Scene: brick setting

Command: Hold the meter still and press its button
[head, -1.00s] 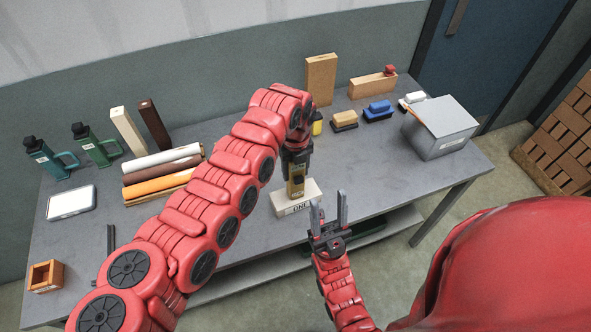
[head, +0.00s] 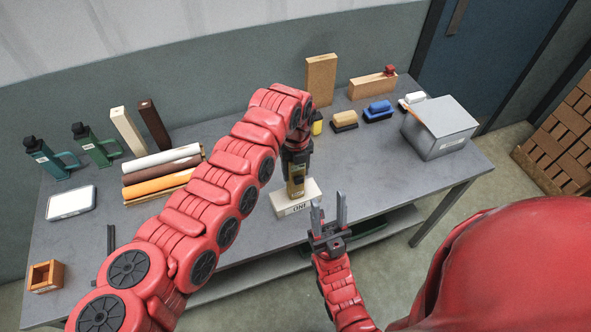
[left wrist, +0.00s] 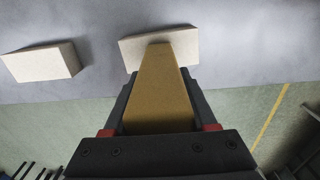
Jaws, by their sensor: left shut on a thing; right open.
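The meter is a yellow-brown, elongated body (head: 296,187). My left gripper (head: 297,174) is shut on its upper part and holds it upright over a pale block (head: 313,189) with "ONE" on its front. In the left wrist view the meter (left wrist: 158,90) runs away between the fingers, its far end over the pale block (left wrist: 186,44). I cannot tell whether it touches the block. Its button cannot be made out. My right gripper (head: 328,208) is open and empty, fingers up, in front of the block near the table's front edge, apart from the meter.
A second pale block (left wrist: 42,62) shows in the left wrist view. On the grey table (head: 380,180) are a grey box (head: 440,135), brushes (head: 378,112), rolls (head: 160,172), green and teal bottles (head: 93,147) and a white tray (head: 70,202).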

